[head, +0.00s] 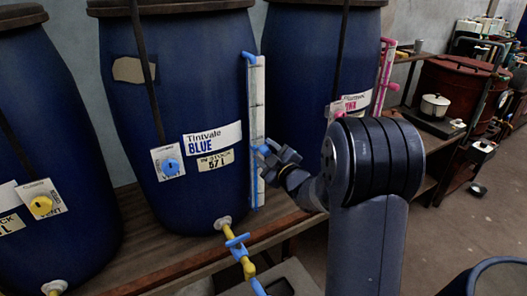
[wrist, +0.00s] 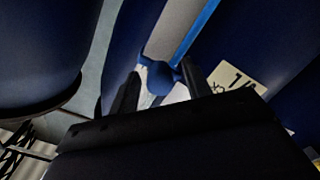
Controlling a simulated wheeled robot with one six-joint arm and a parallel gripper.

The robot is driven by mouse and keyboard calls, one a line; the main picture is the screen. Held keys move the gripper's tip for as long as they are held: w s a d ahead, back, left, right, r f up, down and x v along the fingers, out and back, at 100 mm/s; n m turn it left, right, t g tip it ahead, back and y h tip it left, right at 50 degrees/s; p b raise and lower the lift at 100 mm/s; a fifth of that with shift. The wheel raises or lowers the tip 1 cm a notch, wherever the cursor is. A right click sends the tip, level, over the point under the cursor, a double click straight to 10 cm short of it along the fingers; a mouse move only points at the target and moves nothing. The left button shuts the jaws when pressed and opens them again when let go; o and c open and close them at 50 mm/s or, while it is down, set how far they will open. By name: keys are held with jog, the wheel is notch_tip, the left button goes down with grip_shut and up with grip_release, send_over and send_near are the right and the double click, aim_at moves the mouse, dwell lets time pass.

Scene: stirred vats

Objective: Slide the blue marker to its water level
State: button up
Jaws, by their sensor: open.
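The blue marker (head: 263,149) sits on a pale, blue-edged upright gauge (head: 257,100) on the right side of the Tintvale BLUE vat (head: 185,90). My gripper (head: 270,157) is at the gauge, a little below its middle. In the wrist view the round blue marker knob (wrist: 158,78) lies between the two dark fingers of my gripper (wrist: 157,84). The fingers are open, with the knob between them; contact cannot be told. The water level in the gauge is too small to make out.
A blue vat (head: 300,70) with a pink gauge (head: 386,75) stands to the right, another vat (head: 45,120) to the left. A white pot (head: 434,105) stands farther right. The floor at right has free room.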

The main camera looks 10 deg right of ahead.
jog(key=b+v, duration=0.1)
jog(key=v, duration=0.8)
jog(key=shift+w, duration=0.1)
jog(key=p+x, duration=0.2)
jog(key=x, duration=0.8)
jog(key=shift+w+a, duration=0.15)
jog(key=shift+w, duration=0.25)
jog(key=shift+f+p, duration=0.2)
jog(key=shift+p, duration=0.1)
